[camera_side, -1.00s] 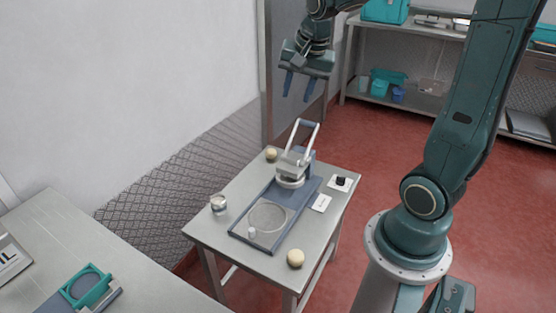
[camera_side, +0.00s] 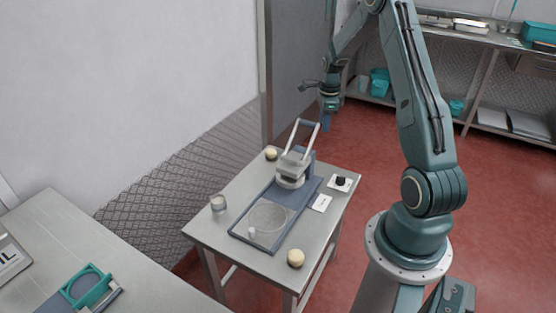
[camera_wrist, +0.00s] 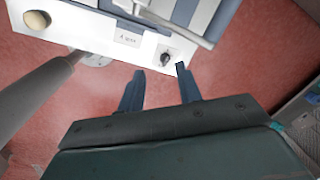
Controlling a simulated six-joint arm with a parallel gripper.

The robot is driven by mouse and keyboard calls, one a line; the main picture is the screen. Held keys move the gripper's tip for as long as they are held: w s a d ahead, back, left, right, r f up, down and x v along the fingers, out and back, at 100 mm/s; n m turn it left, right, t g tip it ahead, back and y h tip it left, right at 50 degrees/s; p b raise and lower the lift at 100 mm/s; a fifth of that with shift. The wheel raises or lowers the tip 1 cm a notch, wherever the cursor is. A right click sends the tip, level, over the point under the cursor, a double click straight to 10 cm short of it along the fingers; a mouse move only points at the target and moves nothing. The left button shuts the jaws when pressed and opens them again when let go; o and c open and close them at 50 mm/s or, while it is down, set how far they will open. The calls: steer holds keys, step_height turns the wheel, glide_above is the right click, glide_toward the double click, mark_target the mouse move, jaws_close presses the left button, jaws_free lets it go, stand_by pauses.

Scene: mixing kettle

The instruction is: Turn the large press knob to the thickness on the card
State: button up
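The press (camera_side: 292,168) stands on a blue base on the small steel table, its light handle raised. The black knob (camera_side: 341,181) sits on a white plate at the table's right edge; it also shows in the wrist view (camera_wrist: 165,59). The white card (camera_side: 321,203) lies just in front of it; in the wrist view the card (camera_wrist: 127,39) bears small writing that I cannot read surely. My gripper (camera_wrist: 155,72) is open and empty, its two blue fingers apart. In the side view my gripper (camera_side: 326,122) hangs above and behind the knob, not touching it.
Dough-coloured balls (camera_side: 295,258) and (camera_side: 271,154) and a small metal cup (camera_side: 218,203) are on the steel table (camera_side: 213,228). Another table with a teal press (camera_side: 86,287) is at lower left. Shelves stand behind.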

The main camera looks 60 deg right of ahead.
mark_target(341, 180)
steer(key=s+d+f+m, duration=0.3)
steer(key=f, duration=0.3)
steer(key=s+d+f+m, duration=0.3)
steer(key=s+d+f, duration=0.1)
steer(key=f, duration=0.3)
steer(key=shift+d+m+g+y, duration=0.2)
steer(key=shift+m+g+y, duration=0.1)
steer(key=shift+y, duration=0.1)
steer(key=shift+f, duration=0.1)
steer(key=shift+f, duration=6.75)
jaws_close()
